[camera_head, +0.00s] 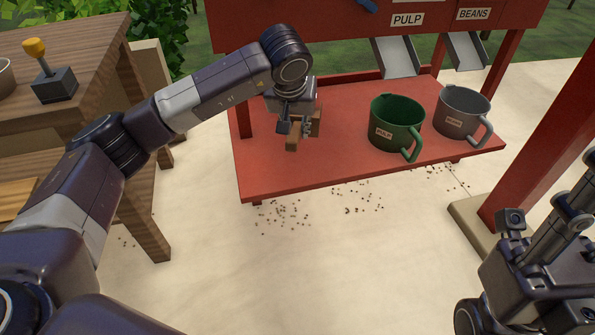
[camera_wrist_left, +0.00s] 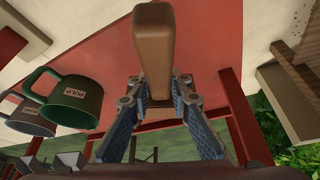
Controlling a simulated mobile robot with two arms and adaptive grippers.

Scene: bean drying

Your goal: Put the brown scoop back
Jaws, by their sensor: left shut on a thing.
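The brown scoop (camera_head: 293,143) is between the fingers of my left gripper (camera_head: 299,124), over the left part of the red shelf (camera_head: 330,165). My left gripper is shut on it. In the left wrist view the scoop (camera_wrist_left: 154,40) shows as a long brown block between the two blue-padded fingers (camera_wrist_left: 155,112). I cannot tell whether the scoop touches the shelf. My right gripper (camera_head: 572,215) is at the lower right, cut by the picture edge, and its fingers do not show clearly.
A green PULP mug (camera_head: 396,118) and a grey BEANS mug (camera_head: 462,108) stand on the right of the shelf under two chutes. A wooden table (camera_head: 100,60) is at the left, with a yellow-knobbed lever box (camera_head: 53,84). Beans lie scattered on the floor.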

